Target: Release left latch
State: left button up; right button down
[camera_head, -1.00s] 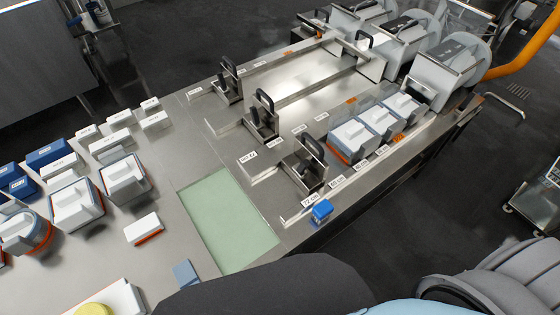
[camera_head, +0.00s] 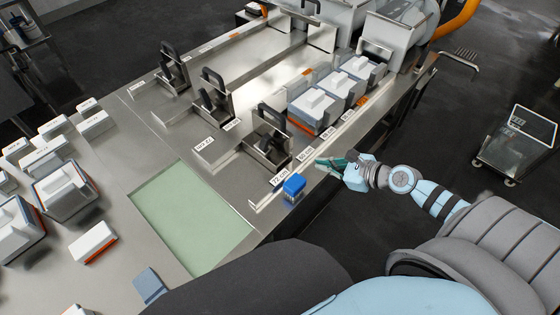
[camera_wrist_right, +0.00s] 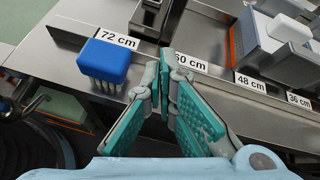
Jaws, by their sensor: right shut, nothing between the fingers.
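Several upright metal brackets with black loop handles stand on the steel press bench: a near one (camera_head: 268,140), a middle one (camera_head: 212,97) and a far one (camera_head: 172,68). I cannot tell which part is the left latch. My right gripper (camera_head: 322,162) is at the bench's right edge, to the right of the near bracket and apart from it. In the wrist view my right gripper (camera_wrist_right: 165,58) has its teal-padded fingers together at the tips, empty, by the 60 cm label (camera_wrist_right: 190,62). My left gripper is not in view.
A blue brush (camera_head: 293,187) stands at the bench edge; it also shows in the wrist view (camera_wrist_right: 104,62). White moulds (camera_head: 313,107) stand in a row behind the gripper. A green panel (camera_head: 190,215) and more white moulds (camera_head: 62,190) lie left. A cart (camera_head: 515,145) stands right.

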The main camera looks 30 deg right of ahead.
jog(key=shift+w+a+r+m+y, duration=0.15)
jog(key=shift+a+r+m+y, duration=0.5)
jog(key=shift+a+r, duration=0.5)
jog(key=shift+d, duration=0.2)
jog(key=b, duration=0.3)
send_near(265, 148)
notch_tip(265, 148, down, 4)
jog(key=shift+w+r, duration=0.1)
jog(key=shift+w, duration=0.05)
jog(key=shift+w+a+r, duration=0.3)
jog(key=shift+w+a, duration=0.05)
jog(key=shift+w, duration=0.2)
jog(key=shift+w+a+r, duration=0.3)
jog(key=shift+w, duration=0.25)
jog(key=shift+w+a+r, duration=0.15)
jog(key=shift+w+a, duration=0.1)
jog(key=shift+w, duration=0.15)
